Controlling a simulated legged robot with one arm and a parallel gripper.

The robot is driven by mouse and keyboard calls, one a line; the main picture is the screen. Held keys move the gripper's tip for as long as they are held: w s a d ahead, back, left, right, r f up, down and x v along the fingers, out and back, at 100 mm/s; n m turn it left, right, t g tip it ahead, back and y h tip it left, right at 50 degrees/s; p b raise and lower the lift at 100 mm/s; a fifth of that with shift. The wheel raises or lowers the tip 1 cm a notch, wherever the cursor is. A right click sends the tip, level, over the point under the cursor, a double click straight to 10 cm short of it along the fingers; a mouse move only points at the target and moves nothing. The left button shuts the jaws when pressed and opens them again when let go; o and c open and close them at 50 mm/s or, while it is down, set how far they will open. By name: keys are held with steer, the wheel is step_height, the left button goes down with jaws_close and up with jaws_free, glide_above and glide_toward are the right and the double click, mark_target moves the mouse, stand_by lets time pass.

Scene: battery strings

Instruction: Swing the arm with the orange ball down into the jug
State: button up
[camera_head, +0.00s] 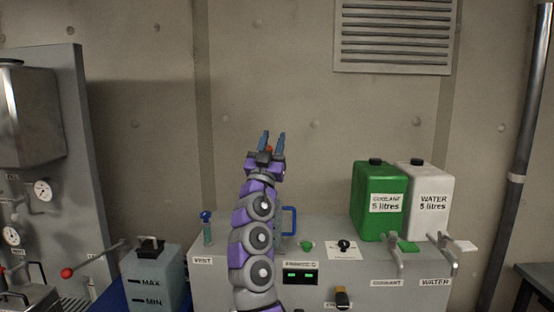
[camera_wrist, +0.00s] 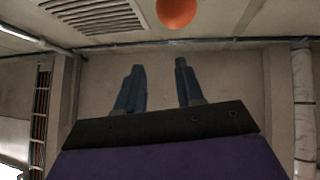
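My gripper (camera_head: 273,135) points up in the middle of the head view, its two blue fingers apart with nothing between them in the wrist view (camera_wrist: 159,66). The orange ball (camera_wrist: 176,11) shows at the top of the wrist view, beyond the fingertips and cut by the frame edge. A small orange-red patch (camera_head: 268,149) shows by the finger bases in the head view. The arm that carries the ball cannot be made out. A blue handle (camera_head: 290,219), likely the jug's, stands on the grey bench just right of my arm, which hides the rest.
The grey bench carries a green coolant can (camera_head: 379,202), a white water can (camera_head: 430,203), taps and a blue-topped vent valve (camera_head: 207,227). A MAX/MIN container (camera_head: 153,279) and a red-knobbed lever (camera_head: 67,272) are at left. The space around my gripper is clear.

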steer(key=s+d+b, duration=0.1)
steer(key=s+b, duration=0.3)
steer(key=s, duration=0.2)
steer(key=shift+s+d+r, duration=0.15)
steer(key=shift+r, duration=0.2)
stand_by(0.4)
